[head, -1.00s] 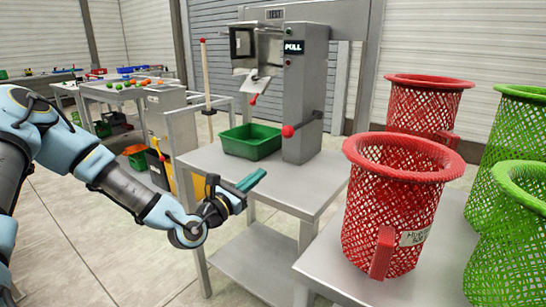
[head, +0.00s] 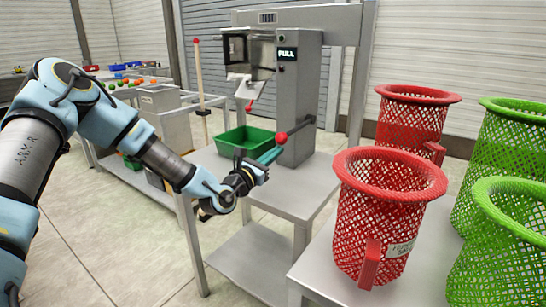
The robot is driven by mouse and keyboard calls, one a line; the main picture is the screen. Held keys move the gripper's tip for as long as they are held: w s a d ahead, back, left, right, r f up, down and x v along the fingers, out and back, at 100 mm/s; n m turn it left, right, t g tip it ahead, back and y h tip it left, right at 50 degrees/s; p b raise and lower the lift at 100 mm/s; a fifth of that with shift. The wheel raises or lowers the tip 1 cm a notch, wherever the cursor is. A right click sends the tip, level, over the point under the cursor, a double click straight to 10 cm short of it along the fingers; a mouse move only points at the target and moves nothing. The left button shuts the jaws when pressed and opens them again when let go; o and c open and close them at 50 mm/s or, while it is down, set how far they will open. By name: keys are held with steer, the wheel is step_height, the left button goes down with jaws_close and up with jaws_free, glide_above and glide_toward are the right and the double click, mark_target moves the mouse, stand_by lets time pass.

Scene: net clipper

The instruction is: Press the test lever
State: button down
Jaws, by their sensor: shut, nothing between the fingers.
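The grey clipper machine (head: 300,95) stands on a metal table, with a small lit sign on its upper front. A lever with a red ball knob (head: 281,138) sticks out from its lower front. A smaller red handle (head: 250,105) hangs under the machine's head. No label shows which of these is the test lever. My gripper (head: 272,154), with teal fingers, is shut and empty. Its fingertips are just below the red ball knob in the picture; I cannot tell whether they touch it.
A green tray (head: 228,143) sits on the metal table (head: 290,202), left of the machine. Red mesh baskets (head: 385,215) and green mesh baskets (head: 508,255) stand on a nearer table at the right. A thin post (head: 200,85) stands left of the machine. Open floor lies at the lower left.

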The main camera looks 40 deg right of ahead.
steer(key=shift+r, duration=0.1)
step_height(320, 180, up, 3)
steer(key=y+p, duration=0.1)
steer(key=p, duration=0.2)
steer(key=shift+a+p, duration=0.15)
steer(key=shift+p, duration=0.15)
step_height(320, 180, up, 9)
steer(key=y+p, duration=0.3)
steer(key=p, duration=0.7)
glide_toward(292, 64)
steer(key=s+d+f, duration=0.2)
steer(key=d, duration=0.3)
steer(key=shift+s+a+r+g, duration=0.1)
steer(key=shift+r+g, duration=0.2)
steer(key=shift+g, duration=0.1)
steer(key=shift+a, duration=0.1)
steer(key=f+b+v, duration=0.2)
steer(key=b+v, duration=0.2)
steer(key=v, duration=0.6)
steer(key=shift+a+r, duration=0.35)
steer(key=shift+a, duration=0.25)
